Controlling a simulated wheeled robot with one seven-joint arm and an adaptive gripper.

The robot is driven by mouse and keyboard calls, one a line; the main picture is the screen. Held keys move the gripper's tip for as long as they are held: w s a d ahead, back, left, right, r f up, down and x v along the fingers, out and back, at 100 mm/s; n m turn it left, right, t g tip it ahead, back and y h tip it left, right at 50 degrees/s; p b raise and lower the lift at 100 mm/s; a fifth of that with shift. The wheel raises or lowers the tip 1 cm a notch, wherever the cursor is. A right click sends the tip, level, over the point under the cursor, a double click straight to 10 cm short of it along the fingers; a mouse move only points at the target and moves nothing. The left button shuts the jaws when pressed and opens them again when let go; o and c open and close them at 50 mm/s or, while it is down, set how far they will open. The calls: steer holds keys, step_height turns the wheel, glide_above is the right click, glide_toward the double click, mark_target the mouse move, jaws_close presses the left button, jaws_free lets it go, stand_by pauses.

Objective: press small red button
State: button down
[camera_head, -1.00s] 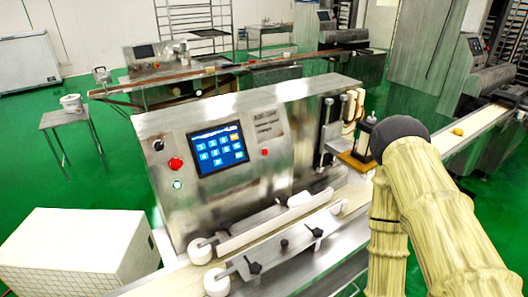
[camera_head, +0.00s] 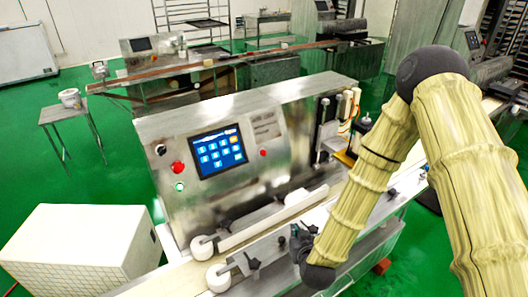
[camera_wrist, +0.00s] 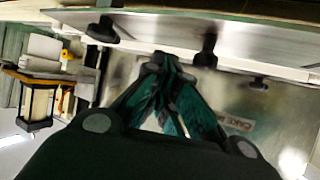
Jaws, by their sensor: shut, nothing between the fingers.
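The small red button (camera_head: 263,153) is on the machine's steel front panel, just right of the blue touch screen (camera_head: 217,152). A larger red button (camera_head: 178,168) sits left of the screen, with a green-lit button (camera_head: 180,187) below it. My gripper (camera_head: 298,233) is low in front of the machine, over the conveyor side, below and right of the small red button and apart from it. In the wrist view my gripper (camera_wrist: 162,62) has its fingertips together with nothing between them. I cannot make out the small red button in the wrist view.
White rollers (camera_head: 202,247) and a long guide bar (camera_head: 270,220) run along the conveyor below the panel. Black knobs (camera_head: 252,262) stick up near my gripper. A lantern-like part (camera_wrist: 38,103) shows at left in the wrist view. A white box (camera_head: 80,248) stands at left.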

mark_target(263, 153)
steer(key=w+a+r+t, duration=0.1)
steer(key=w+r+t, duration=0.1)
steer(key=r, duration=0.5)
steer(key=w+a+r+t+h, duration=0.1)
steer(key=w+a+r+t, duration=0.1)
steer(key=w+r, duration=0.3)
steer(key=w+a+r+t, duration=0.2)
steer(key=w+r+t, duration=0.1)
steer(key=r, duration=0.8)
steer(key=shift+w+m, duration=0.4)
steer(key=shift+w, duration=0.35)
steer(key=shift+w+f, duration=0.1)
steer(key=shift+w+a+f+b, duration=0.4)
steer(key=shift+w+a+f, duration=0.3)
steer(key=shift+w, duration=0.35)
steer(key=shift+w+a+f+b, duration=0.45)
steer(key=shift+w+a+f, duration=0.1)
steer(key=shift+w+a, duration=0.4)
steer(key=shift+w+a+f+b, duration=0.4)
steer(key=shift+w+a+f, duration=0.25)
steer(key=shift+w, duration=0.45)
steer(key=shift+w+a+f+b, duration=0.2)
steer(key=shift+w+a+b, duration=0.05)
steer(key=shift+w+b, duration=0.1)
